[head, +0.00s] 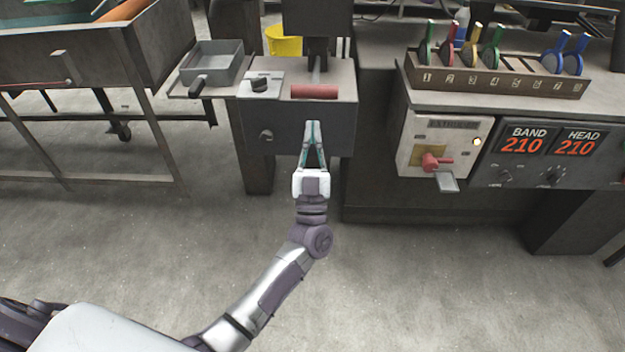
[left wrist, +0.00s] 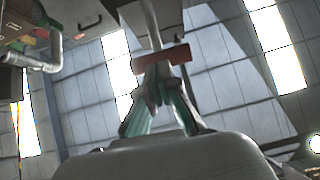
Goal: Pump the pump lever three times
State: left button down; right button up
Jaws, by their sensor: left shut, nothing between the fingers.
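The pump lever is a grey rod with a red crossbar handle (head: 314,91), sticking out above the front of a dark metal box. In the left wrist view, the red handle (left wrist: 176,55) is just beyond my fingertips, with its rod running up behind it. My left gripper (head: 314,124) is shut and empty, with its fingers pointing up in front of the box, just below the handle in the picture. Its closed fingertips (left wrist: 155,78) overlap the handle's lower edge in the wrist view; I cannot tell whether they touch. My right gripper is not in view.
A grey tray (head: 212,62) and a black knob (head: 260,84) sit left of the lever. The floor in front is clear.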

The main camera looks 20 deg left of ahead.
pick_arm(q)
jog(key=v, duration=0.9)
jog(key=shift+s+b, duration=0.25)
jog(key=shift+b, duration=0.1)
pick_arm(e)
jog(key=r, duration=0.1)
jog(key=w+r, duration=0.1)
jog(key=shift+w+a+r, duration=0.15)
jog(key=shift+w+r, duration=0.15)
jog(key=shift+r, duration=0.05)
pick_arm(q)
jog(key=shift+d, duration=0.1)
